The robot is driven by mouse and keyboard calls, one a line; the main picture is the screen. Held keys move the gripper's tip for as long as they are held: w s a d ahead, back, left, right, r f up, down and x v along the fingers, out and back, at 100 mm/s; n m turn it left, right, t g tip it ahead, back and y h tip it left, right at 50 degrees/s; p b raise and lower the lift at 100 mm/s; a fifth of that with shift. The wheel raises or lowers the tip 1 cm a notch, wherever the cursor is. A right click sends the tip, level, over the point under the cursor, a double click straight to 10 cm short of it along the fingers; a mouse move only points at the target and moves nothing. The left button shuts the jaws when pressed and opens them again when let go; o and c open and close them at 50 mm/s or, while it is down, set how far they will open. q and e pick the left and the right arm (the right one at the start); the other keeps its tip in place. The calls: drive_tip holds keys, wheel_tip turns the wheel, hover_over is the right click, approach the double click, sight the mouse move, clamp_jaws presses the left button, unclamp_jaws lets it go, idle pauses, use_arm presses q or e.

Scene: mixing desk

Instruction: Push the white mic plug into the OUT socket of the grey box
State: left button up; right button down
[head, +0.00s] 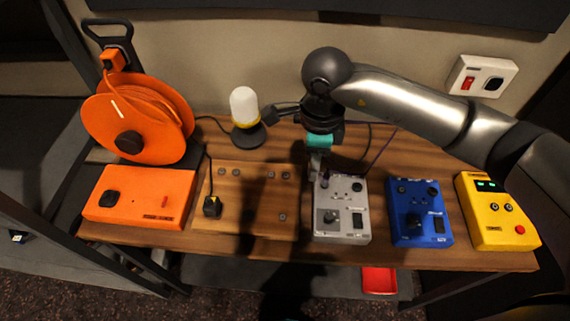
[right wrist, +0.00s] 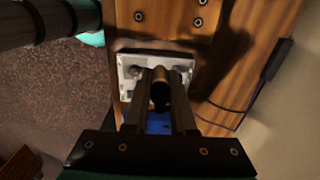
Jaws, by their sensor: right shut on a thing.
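The grey box (head: 342,203) lies flat on the desk, right of the wooden panel. It carries knobs and a dark switch; its labels are too small to read, so I cannot pick out the OUT socket. My right gripper (head: 317,172) points down at its far-left corner, shut on a small plug, mostly hidden by the fingers. A purple cable (head: 383,147) runs up to the right from there. In the right wrist view the fingers (right wrist: 160,78) hold a dark-looking cylinder (right wrist: 160,96) over the pale box (right wrist: 127,65). I cannot tell whether it touches the box.
A blue box (head: 419,212) and a yellow box (head: 496,211) stand to the right. The wooden panel (head: 235,190), an orange box (head: 140,195) and a cable reel (head: 150,110) are left. A lamp (head: 246,108) stands behind. A red tray (head: 379,281) is below the desk.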

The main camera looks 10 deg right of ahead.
drive_tip(key=w+d+r+p, duration=0.1)
drive_tip(key=d+r+p, duration=0.1)
drive_tip(key=d, duration=1)
drive_tip(key=b, duration=0.7)
hover_over(358, 186)
wheel_tip(358, 186, down, 8)
drive_tip(key=shift+a+r, duration=0.1)
drive_tip(key=shift+r, duration=0.1)
drive_tip(key=shift+f+b, duration=0.65)
drive_tip(key=shift+b, duration=0.1)
drive_tip(key=shift+f, duration=0.15)
drive_tip(key=shift+f+b, duration=0.75)
drive_tip(key=shift+b, duration=0.05)
drive_tip(key=shift+b, duration=0.35)
drive_tip(key=shift+f+b, duration=0.5)
drive_tip(key=shift+f, duration=0.1)
drive_tip(key=c, duration=1.2)
unclamp_jaws()
drive_tip(key=o, duration=0.5)
